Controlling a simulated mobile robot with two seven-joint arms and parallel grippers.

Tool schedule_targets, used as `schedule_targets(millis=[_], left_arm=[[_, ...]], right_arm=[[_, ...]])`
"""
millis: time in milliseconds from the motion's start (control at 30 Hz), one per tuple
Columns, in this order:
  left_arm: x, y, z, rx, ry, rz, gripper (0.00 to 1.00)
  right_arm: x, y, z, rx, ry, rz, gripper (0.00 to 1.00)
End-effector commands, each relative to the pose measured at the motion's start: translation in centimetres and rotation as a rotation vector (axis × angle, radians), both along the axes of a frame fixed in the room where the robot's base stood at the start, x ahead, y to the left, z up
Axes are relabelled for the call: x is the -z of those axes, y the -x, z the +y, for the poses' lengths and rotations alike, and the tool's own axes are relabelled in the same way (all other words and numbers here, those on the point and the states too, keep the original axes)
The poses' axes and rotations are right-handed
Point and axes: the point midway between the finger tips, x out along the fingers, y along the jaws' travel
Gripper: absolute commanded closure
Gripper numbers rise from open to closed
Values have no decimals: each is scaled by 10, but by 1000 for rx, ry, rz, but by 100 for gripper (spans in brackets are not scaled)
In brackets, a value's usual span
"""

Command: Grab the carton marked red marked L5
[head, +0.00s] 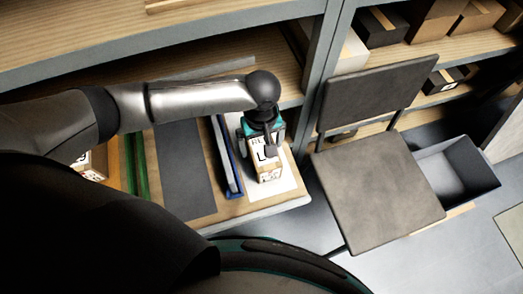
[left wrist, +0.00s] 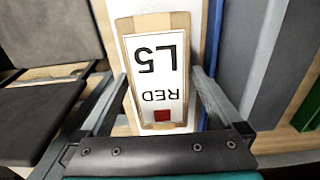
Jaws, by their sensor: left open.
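The carton marked RED L5 (head: 270,173) is a small tan box with a white label, standing on a white sheet on the wooden shelf. In the left wrist view the carton (left wrist: 156,70) shows its label with "RED", "L5" and a red square, upside down. My left gripper (head: 264,148) is above the carton, pointing down. In the left wrist view the open fingers of the left gripper (left wrist: 160,88) reach to either side of the carton's near part. Contact cannot be told. My right gripper is not in view.
A blue-edged tray (head: 228,160) stands just left of the carton. A dark grey mat (head: 183,172) and green strips (head: 135,165) lie further left. A brown chair (head: 378,190) stands to the right, beside a grey open bin (head: 458,175). Boxes (head: 432,20) fill shelves behind.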

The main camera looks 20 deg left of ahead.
Motion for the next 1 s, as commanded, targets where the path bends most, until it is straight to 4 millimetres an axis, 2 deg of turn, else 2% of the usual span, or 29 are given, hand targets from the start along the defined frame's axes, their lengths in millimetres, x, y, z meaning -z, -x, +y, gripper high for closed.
schedule_targets(millis=[200, 300, 600, 1000], left_arm=[[35, 0, 0, 0, -2, 1, 0], [45, 0, -1, 1, -1, 1, 0], [48, 0, -1, 1, 0, 0, 1], [48, 0, 0, 1, 0, 0, 46]], right_arm=[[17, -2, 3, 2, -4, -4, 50], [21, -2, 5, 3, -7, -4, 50], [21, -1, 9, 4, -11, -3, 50], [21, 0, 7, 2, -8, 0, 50]])
